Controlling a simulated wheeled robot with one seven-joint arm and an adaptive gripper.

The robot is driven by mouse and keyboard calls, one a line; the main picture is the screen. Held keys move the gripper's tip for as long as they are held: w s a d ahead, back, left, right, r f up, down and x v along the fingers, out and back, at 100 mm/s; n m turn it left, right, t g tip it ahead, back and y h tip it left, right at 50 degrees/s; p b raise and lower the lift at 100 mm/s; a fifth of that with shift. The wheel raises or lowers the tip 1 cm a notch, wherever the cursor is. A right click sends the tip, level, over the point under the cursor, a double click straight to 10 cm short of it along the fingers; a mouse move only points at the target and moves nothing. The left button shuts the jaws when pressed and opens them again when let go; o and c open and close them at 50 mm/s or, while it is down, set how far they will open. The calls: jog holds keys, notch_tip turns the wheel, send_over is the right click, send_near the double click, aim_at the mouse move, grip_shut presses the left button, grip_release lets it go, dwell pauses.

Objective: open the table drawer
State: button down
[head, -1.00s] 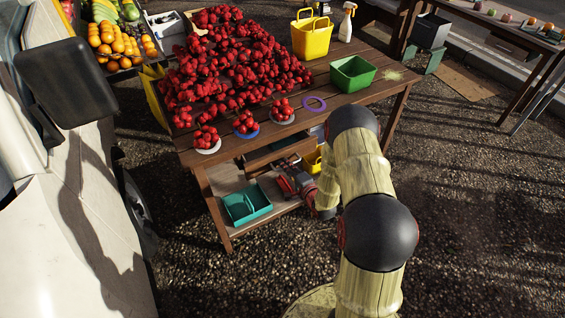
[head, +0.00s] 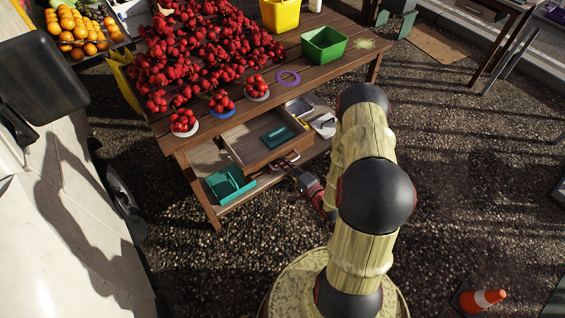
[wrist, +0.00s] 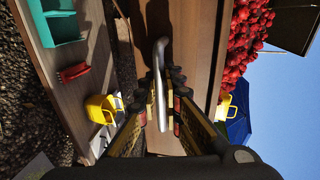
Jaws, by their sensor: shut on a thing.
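The wooden table drawer (head: 246,150) is pulled well out from under the tabletop, and its inside shows from above in the head view. A teal item (head: 277,136) lies in it. The metal bar handle (wrist: 161,70) stands out from the drawer front (wrist: 196,30) in the wrist view. My gripper (wrist: 164,92) is shut on the handle, with a finger on each side of it. In the head view my gripper (head: 291,165) is small and partly hidden at the drawer front.
The tabletop bears a heap of red fruit (head: 200,50), a green bin (head: 324,44) and a purple ring (head: 288,77). A teal bin (head: 229,184) stands on the lower shelf. An orange cone (head: 482,298) is at the lower right.

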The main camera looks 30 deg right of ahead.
jog(key=c, duration=2)
grip_release()
jog(key=shift+c, duration=0.2)
jog(key=shift+s, duration=0.1)
jog(key=v, duration=1.1)
jog(key=shift+s, duration=0.35)
